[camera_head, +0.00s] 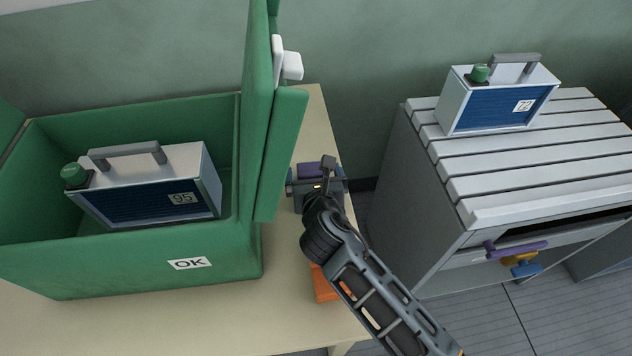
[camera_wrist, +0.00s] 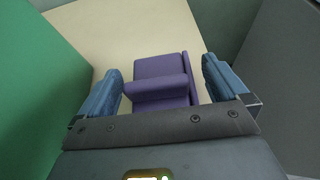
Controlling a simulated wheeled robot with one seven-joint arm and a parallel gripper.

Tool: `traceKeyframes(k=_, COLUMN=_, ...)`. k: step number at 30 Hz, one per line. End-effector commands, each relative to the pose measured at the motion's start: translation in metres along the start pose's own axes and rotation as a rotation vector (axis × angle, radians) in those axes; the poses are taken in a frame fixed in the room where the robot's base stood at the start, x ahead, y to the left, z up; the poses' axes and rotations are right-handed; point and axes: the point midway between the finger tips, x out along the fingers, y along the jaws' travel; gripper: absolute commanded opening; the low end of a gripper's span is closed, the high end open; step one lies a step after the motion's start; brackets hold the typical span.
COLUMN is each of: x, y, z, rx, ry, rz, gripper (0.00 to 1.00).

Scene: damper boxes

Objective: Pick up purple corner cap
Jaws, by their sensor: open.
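The purple corner cap (camera_head: 309,170) lies on the beige table, just right of the green box's open lid, partly hidden by my gripper. In the wrist view the purple corner cap (camera_wrist: 158,72) shows as a blocky piece with a raised ridge across it. My gripper (camera_head: 318,187) is over it, pointing down. In the wrist view my gripper (camera_wrist: 160,84) is open, with one blue finger pad on each side of the cap. Gaps show between the pads and the cap, so it does not look gripped.
A green box (camera_head: 215,260) marked OK holds a damper box (camera_head: 150,200) labelled 95; its upright lid (camera_head: 265,120) is close left of my gripper. An orange piece (camera_head: 324,288) lies partly behind my arm. A grey slatted cabinet (camera_head: 400,190) at right bears another damper box (camera_head: 500,98), labelled 72.

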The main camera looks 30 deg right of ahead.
Motion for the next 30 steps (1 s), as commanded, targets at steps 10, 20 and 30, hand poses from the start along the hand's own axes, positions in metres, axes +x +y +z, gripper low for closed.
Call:
traceKeyframes(k=10, x=0.0, y=0.0, z=0.0, rx=0.0, ry=0.0, rz=0.0, gripper=0.7)
traceKeyframes(k=20, x=0.0, y=0.0, z=0.0, rx=0.0, ry=0.0, rz=0.0, gripper=0.46)
traceKeyframes(k=30, x=-0.004, y=0.0, z=0.011, rx=0.0, ry=-0.002, rz=-0.001, gripper=0.46)
